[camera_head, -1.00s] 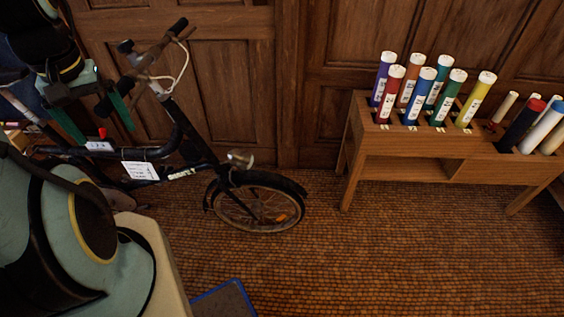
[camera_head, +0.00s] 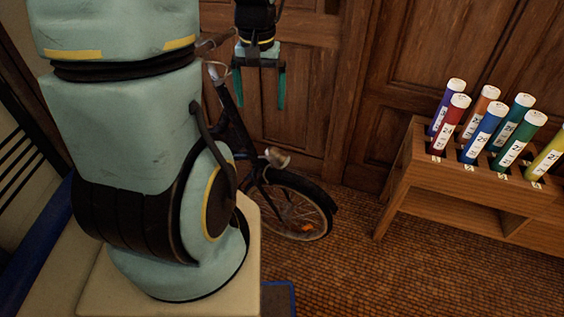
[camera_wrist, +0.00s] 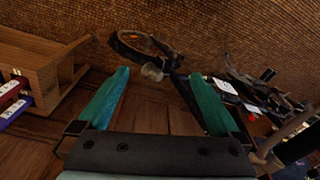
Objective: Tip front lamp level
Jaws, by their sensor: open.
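The front lamp (camera_head: 278,157) is a small silvery lamp on the bicycle (camera_head: 236,135), above the front wheel (camera_head: 297,213). It also shows in the wrist view (camera_wrist: 152,72), between and beyond my fingertips. My gripper (camera_head: 260,104) hangs above and a little left of the lamp in the head view, its two green fingers spread apart with nothing between them. In the wrist view my gripper (camera_wrist: 163,82) is wide open and apart from the lamp. The exact tilt of the lamp is hard to tell. My arm hides much of the bicycle's rear in the head view.
A wooden rack (camera_head: 470,190) with several coloured tubes stands at the right. Wooden panelled doors (camera_head: 310,70) close off the back, behind the bicycle. The tiled floor (camera_head: 350,270) between wheel and rack is clear. A handlebar (camera_wrist: 290,135) is close to my right finger in the wrist view.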

